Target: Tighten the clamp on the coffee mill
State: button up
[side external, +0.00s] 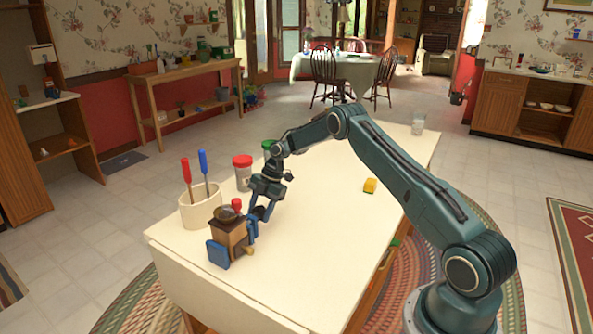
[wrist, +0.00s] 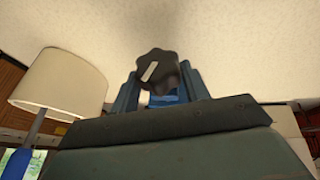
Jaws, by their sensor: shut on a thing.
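The coffee mill (side external: 231,238), a brown wooden box with a dark round top, stands near the left front edge of the table. A blue clamp part (side external: 218,253) shows at its front. My gripper (side external: 259,212) reaches down beside the mill, on its right side. In the wrist view my gripper (wrist: 160,88) has its two blue fingers on either side of a dark lobed knob (wrist: 154,66) with a white mark, and is shut on it. Blue material shows behind the knob between the fingers.
A cream crock (side external: 195,213) with red and blue handled tools stands left of the mill. A red-lidded jar (side external: 243,174) and a green-lidded jar (side external: 268,147) stand behind. The table's middle is clear.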

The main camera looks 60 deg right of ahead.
jog(key=shift+w+g, duration=0.2)
jog(key=shift+g, duration=0.2)
jog(key=shift+g, duration=0.3)
jog(key=o, duration=1)
jog(key=shift+s+t, duration=0.2)
jog(key=shift+t, duration=0.5)
jog(key=v, duration=1.3)
jog(key=shift+d+r, duration=0.25)
jog(key=shift+r, duration=0.1)
jog(key=shift+s, duration=0.1)
